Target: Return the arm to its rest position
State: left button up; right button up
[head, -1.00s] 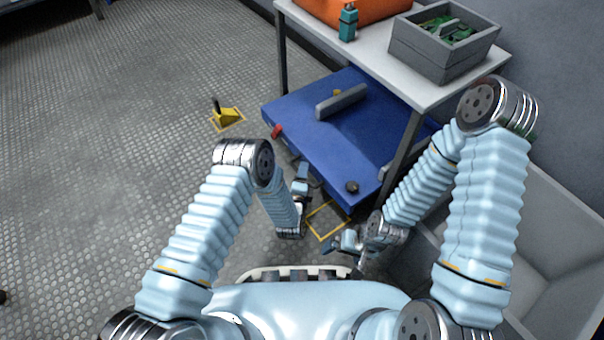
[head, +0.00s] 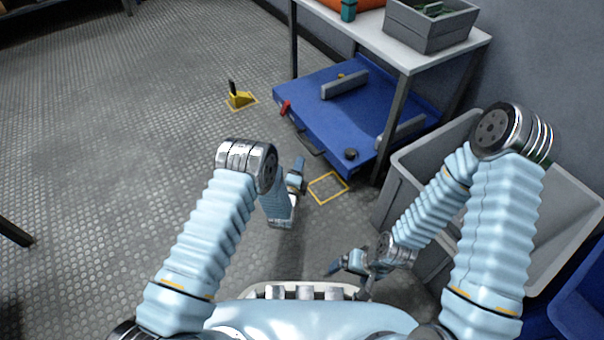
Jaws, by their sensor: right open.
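My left arm comes in from the left, bent at a metal elbow joint, and its forearm points down. My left gripper (head: 298,176) hangs over the floor just left of a yellow floor square; its fingers are seen edge-on, so whether they are apart is unclear. My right arm is bent with its elbow high at the right and its forearm reaching down and left. My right gripper (head: 346,264) is open and low in front of my body, with nothing seen in it.
A blue cart (head: 330,110) with grey bars stands under a white-topped table (head: 400,50) carrying a grey bin (head: 425,32). A large grey tub (head: 408,180) is close beside my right arm. A yellow wedge (head: 240,98) sits on the floor. Floor at left is mostly clear.

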jog(key=shift+s, duration=0.35)
